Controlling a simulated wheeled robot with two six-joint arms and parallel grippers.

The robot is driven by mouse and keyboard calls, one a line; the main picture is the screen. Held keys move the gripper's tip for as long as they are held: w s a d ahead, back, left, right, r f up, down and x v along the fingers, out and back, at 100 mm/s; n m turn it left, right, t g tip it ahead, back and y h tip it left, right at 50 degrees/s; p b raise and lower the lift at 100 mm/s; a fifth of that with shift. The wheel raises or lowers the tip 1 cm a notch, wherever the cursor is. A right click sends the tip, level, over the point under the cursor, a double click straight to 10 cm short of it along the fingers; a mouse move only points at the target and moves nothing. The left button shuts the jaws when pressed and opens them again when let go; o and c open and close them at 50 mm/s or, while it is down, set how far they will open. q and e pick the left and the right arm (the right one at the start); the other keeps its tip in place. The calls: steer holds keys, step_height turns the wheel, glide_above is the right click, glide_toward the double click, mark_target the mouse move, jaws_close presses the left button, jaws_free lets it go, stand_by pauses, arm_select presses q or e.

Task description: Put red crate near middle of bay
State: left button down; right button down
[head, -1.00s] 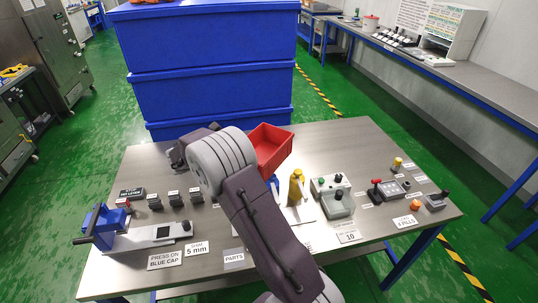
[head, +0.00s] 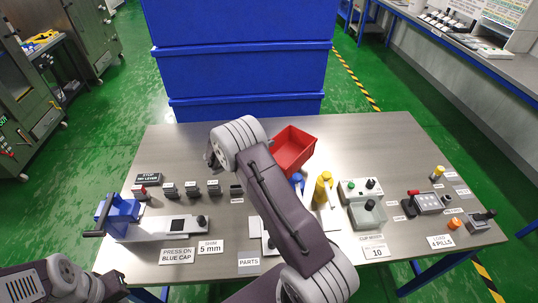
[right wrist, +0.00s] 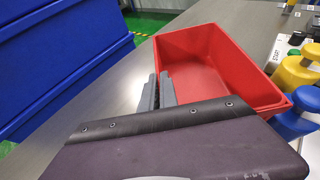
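The red crate (head: 293,150) is an open bin toward the back of the steel table, right of my right wrist. It fills the upper middle of the right wrist view (right wrist: 215,60). My right gripper (right wrist: 159,92) has its two grey fingers close together at the crate's left wall, one outside and one inside, and looks shut on that wall. In the head view my own wrist hides these fingers. The crate looks level; whether its base touches the table is hidden. No marked bay can be made out.
Large blue bins (head: 240,85) stand behind the table. The table's back right is bare.

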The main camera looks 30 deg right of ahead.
mark_target(284, 156)
steer(key=shift+s+f, duration=0.1)
steer(key=shift+f, duration=2.7)
steer(key=c, duration=1.6)
jaws_free()
steer(key=shift+c, duration=0.2)
